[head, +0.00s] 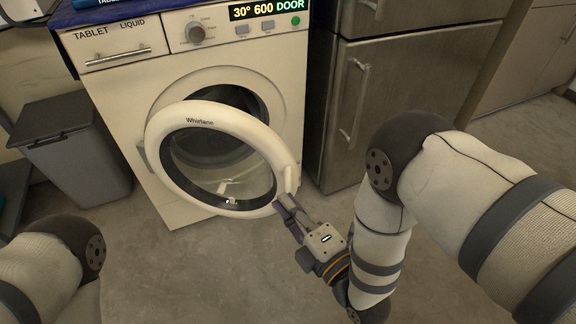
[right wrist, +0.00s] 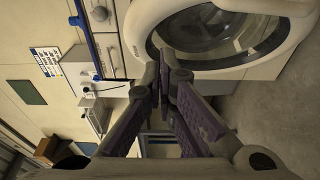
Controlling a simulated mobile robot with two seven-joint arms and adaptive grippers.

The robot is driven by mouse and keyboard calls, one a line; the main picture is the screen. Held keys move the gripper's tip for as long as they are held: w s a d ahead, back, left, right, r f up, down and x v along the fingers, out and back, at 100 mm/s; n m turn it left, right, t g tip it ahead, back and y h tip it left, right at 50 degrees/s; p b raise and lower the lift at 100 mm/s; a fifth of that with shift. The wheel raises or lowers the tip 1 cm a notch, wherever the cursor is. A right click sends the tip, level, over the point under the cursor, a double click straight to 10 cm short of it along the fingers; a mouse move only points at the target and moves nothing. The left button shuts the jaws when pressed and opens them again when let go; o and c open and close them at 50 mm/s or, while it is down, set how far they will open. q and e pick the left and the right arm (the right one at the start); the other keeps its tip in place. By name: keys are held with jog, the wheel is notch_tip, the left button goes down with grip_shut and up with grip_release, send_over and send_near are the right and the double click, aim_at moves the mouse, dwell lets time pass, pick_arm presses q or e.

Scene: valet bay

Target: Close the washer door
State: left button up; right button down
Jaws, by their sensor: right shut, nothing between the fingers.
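The washer (head: 120,70) stands at the upper left of the head view, with "DOOR" on its lit display. Its round door (head: 282,158) has a cream rim and dark glass, and it stands ajar, swung out from the drum opening. The door also fills the top right of the right wrist view (right wrist: 290,72). My right gripper (head: 281,197) is shut and empty at the lower right of the door's rim; I cannot tell whether it touches. Its fingers (right wrist: 163,75) meet just beside the rim in the right wrist view. My left gripper is not in view; part of my left arm shows.
A grey bin (head: 75,150) stands left of the washer. A steel cabinet or fridge (head: 385,110) stands to its right. A blue cloth (head: 75,17) covers the washer's top. The floor (head: 180,265) in front is clear apart from my arms.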

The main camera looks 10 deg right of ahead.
jog(key=x, duration=0.4)
jog(key=d+b+x, duration=0.1)
jog(key=x, duration=0.3)
jog(key=w+d+b+x, duration=0.1)
jog(key=x, duration=0.3)
jog(key=shift+w+r, duration=0.2)
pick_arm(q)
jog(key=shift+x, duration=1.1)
pick_arm(e)
jog(key=shift+d, duration=0.1)
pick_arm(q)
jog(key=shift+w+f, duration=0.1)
